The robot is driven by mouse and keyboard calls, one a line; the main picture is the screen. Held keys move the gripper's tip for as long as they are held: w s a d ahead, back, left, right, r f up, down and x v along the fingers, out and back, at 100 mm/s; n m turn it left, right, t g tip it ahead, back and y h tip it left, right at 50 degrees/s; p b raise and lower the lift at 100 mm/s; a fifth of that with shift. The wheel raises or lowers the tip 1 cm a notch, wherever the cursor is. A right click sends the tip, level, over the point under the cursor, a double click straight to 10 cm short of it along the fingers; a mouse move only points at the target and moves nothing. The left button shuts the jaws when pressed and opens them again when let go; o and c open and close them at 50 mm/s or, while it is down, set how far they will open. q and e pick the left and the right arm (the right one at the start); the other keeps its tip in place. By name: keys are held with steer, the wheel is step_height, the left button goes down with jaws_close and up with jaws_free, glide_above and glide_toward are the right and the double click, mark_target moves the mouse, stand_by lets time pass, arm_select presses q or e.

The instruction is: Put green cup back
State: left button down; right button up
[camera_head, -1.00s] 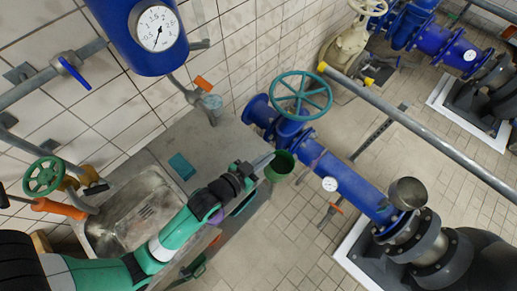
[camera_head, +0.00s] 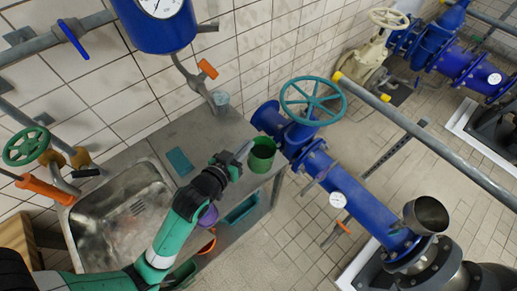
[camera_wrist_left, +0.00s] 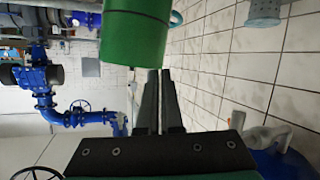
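The green cup (camera_head: 262,157) is over the right corner of the grey steel worktop (camera_head: 205,130), upright, its dark inside showing from above. My left gripper (camera_head: 243,151) is at its left side, shut on it. In the left wrist view the green cup (camera_wrist_left: 135,35) fills the top middle. The left gripper's fingers (camera_wrist_left: 159,75) are close together at its edge, and the exact contact is partly hidden. I cannot tell whether the cup touches the worktop. My right gripper is not in view.
A steel sink (camera_head: 122,213) lies left of my arm. A flat teal item (camera_head: 179,162) and a pale blue cup (camera_head: 221,99) are on the worktop. A purple bowl (camera_head: 207,216) and a teal crate (camera_head: 241,209) are below. A blue pipe (camera_head: 350,195) runs close on the right.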

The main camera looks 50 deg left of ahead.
arm_select(q)
steer(key=b, duration=0.3)
glide_above(261, 155)
steer(key=a, duration=0.4)
step_height(261, 155, down, 6)
steer(key=f, duration=0.2)
steer(key=w+f+b, duration=0.1)
steer(key=f, duration=0.1)
steer(key=shift+f, duration=0.2)
steer(key=c, duration=1.1)
jaws_free()
steer(key=shift+r, duration=0.1)
